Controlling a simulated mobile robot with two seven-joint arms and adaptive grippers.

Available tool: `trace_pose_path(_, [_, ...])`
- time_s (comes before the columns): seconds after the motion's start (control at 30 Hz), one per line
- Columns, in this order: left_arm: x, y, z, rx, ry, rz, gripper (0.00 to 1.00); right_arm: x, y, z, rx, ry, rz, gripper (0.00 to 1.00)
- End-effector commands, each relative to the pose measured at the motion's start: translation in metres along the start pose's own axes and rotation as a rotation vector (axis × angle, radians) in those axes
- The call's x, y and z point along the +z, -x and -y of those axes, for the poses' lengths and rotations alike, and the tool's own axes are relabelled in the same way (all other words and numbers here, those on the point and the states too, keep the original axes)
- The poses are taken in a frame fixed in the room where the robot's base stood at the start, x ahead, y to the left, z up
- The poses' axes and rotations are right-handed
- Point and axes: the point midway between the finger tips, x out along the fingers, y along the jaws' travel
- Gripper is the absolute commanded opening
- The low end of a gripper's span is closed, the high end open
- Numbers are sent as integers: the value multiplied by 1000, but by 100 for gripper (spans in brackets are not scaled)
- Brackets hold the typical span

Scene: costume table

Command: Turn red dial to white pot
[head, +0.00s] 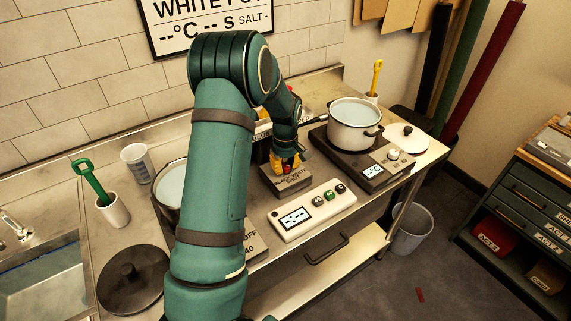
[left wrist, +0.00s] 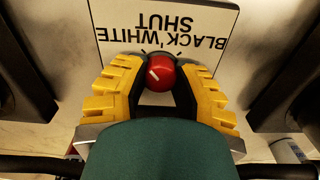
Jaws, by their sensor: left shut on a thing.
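The red dial (left wrist: 161,72) sits on a pale plate (left wrist: 165,25) lettered BLACK, WHITE and SHUT, upside down in the left wrist view. The dial's white pointer line slants to the upper left there, the side of the word WHITE. My left gripper (head: 287,164) is shut on the dial, its yellow fingers on either side of it. In the head view the dial is mostly hidden by the fingers, on the grey valve box (head: 288,181). The white pot (head: 354,125), with liquid in it, stands on a hot plate to the right. My right gripper is not in view.
A white control panel (head: 312,210) with a display and buttons lies in front of the valve box. The dark hot plate (head: 373,172) has its own knob. A dark pot (head: 169,186) is partly hidden behind my left arm. A black lid (head: 132,280) lies front left.

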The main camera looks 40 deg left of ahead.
Motion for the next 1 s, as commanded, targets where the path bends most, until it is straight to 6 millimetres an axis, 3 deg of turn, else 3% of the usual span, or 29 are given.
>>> trace_pose_path(0.7, [0,-1,0,-1,83,1,0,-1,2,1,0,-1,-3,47])
trace_pose_path(0.73, [0,-1,0,-1,83,1,37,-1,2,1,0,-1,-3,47])
trace_pose_path(0.8, [0,-1,0,-1,83,1,61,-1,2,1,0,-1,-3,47])
trace_pose_path(1.0, [0,-1,0,-1,83,0,63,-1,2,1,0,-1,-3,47])
